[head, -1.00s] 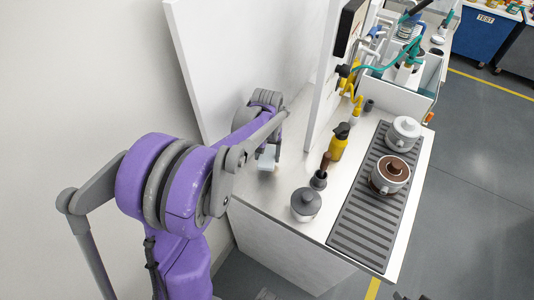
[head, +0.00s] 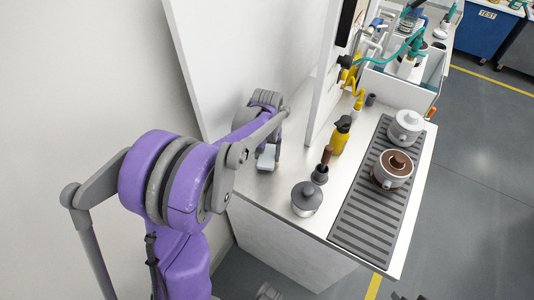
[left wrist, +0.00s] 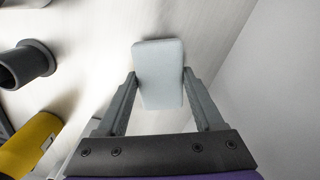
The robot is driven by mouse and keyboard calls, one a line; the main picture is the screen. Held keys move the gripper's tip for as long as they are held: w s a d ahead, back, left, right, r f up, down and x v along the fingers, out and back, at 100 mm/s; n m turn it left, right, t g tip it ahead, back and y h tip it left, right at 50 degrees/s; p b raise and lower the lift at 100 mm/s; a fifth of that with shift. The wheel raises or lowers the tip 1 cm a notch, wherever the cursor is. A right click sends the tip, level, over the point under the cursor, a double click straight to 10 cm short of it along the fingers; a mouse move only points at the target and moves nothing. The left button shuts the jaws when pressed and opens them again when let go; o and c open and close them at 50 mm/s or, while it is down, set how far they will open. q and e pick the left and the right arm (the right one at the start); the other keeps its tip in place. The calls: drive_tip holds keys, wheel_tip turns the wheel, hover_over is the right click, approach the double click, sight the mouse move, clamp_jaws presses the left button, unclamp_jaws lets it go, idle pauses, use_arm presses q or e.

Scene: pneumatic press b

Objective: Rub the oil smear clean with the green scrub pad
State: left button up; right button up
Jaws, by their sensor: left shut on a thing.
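My left gripper (head: 268,150) is low over the left end of the steel counter (head: 262,193), close to the white wall panel. In the left wrist view, its two fingers (left wrist: 158,88) are shut on a pale grey-white block (left wrist: 158,62), which also shows in the head view (head: 267,160). The block's visible face is not green, and its underside is hidden, so I cannot tell whether it touches the counter. I cannot make out an oil smear in either view.
Two pots (head: 405,127) (head: 392,170) stand on the ribbed grey mat (head: 362,231). A white panel (head: 245,65) rises behind.

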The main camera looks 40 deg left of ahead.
use_arm(q)
drive_tip(key=shift+f+b, duration=0.55)
drive_tip(key=shift+f, duration=0.25)
drive_tip(key=o, duration=1.2)
drive_tip(key=shift+r, duration=0.4)
clamp_jaws()
